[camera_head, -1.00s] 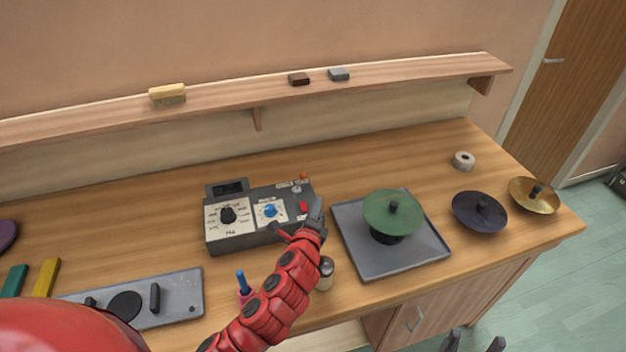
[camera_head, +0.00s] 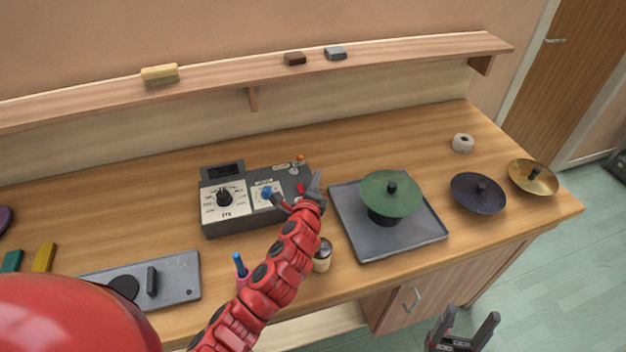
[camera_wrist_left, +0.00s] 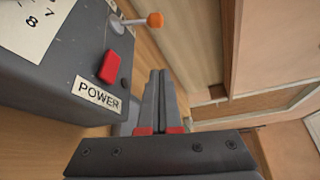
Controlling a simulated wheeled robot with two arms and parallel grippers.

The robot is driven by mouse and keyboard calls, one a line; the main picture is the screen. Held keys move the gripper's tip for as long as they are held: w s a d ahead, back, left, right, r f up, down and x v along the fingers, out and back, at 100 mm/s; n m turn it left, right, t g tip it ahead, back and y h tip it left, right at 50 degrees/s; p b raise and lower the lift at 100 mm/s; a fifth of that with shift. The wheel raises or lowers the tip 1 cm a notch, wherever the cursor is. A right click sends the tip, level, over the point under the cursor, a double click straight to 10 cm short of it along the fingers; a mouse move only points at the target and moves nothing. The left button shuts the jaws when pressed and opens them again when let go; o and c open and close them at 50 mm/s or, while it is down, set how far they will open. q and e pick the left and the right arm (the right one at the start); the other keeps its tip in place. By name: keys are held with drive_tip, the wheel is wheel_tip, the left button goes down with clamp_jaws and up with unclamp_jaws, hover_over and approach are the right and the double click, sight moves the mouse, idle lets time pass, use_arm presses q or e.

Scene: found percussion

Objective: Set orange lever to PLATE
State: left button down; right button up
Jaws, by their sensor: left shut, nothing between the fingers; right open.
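The orange-tipped lever (camera_head: 300,158) stands at the back right corner of the grey control box (camera_head: 215,227). In the left wrist view, its orange knob (camera_wrist_left: 155,19) sits on a pale metal stem that points to the right. The label beside the lever is too small to read in the head view, so I cannot tell its setting. My left gripper (camera_head: 316,180) is shut and empty at the box's right edge, in front of the lever and apart from it. Its closed fingers also show in the left wrist view (camera_wrist_left: 161,75). My right gripper (camera_head: 470,320) is open and empty, low in front of the bench.
A red POWER button (camera_wrist_left: 109,66) lies close to my left fingers. A grey tray (camera_head: 385,248) with a green disc (camera_head: 375,190) stands right of the box. A small jar (camera_head: 322,258) stands below my left wrist. Dark and brass cymbals lie further right.

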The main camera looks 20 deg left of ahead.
use_arm(q)
drive_tip(key=w+a+p, duration=0.2)
drive_tip(key=w, duration=0.1)
drive_tip(key=w+a+p, duration=0.1)
drive_tip(key=w+p, duration=0.1)
drive_tip(key=shift+a+r, duration=0.2)
drive_tip(key=shift+s+a, duration=0.2)
drive_tip(key=shift+a, duration=0.2)
drive_tip(key=shift+f, duration=0.1)
